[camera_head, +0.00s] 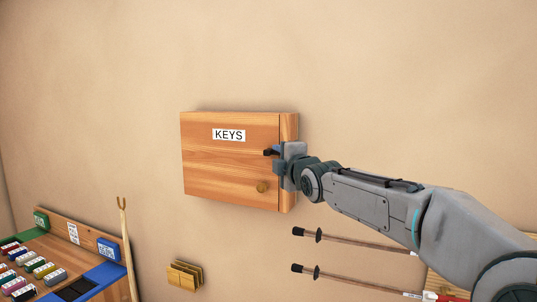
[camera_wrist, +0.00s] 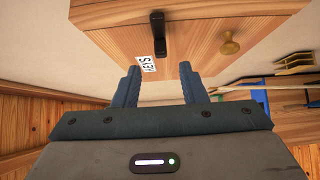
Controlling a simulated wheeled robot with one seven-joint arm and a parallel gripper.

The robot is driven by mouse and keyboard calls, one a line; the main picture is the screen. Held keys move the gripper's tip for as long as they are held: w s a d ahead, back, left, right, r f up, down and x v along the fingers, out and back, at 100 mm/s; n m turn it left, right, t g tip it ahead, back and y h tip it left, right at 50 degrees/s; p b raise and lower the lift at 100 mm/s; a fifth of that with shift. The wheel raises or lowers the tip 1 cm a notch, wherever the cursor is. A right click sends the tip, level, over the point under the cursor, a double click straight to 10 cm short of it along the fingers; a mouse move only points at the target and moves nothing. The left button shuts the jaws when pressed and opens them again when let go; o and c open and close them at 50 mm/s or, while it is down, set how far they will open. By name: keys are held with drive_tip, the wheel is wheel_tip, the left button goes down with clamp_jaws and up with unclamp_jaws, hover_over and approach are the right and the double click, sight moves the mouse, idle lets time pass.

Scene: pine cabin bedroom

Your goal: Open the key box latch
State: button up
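The key box (camera_head: 225,165) is a wooden cabinet on the wall, with a "KEYS" label (camera_head: 229,135) and a round brass knob (camera_head: 262,187). Its door looks shut. The black latch (camera_wrist: 158,36) lies across the seam at the door's edge in the wrist view. In the head view a dark piece (camera_head: 270,152) shows there, partly hidden by my gripper (camera_head: 281,160). My gripper (camera_wrist: 160,78) is open in the wrist view, with nothing between its fingers. The latch appears beyond the fingertips, roughly in line with the gap; contact cannot be told.
Two poles (camera_head: 350,241) are on the wall below my arm. A small wooden rack (camera_head: 185,275) is below the box. A board with several coloured items (camera_head: 40,268) and a forked stick (camera_head: 125,240) are at lower left. The wall around the box is bare.

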sight(268, 154)
drive_tip(key=shift+p+x, duration=1)
drive_tip(key=shift+x, duration=1.8)
drive_tip(key=shift+w+a, duration=0.35)
drive_tip(key=shift+w, duration=0.25)
drive_tip(key=shift+f, duration=0.1)
clamp_jaws()
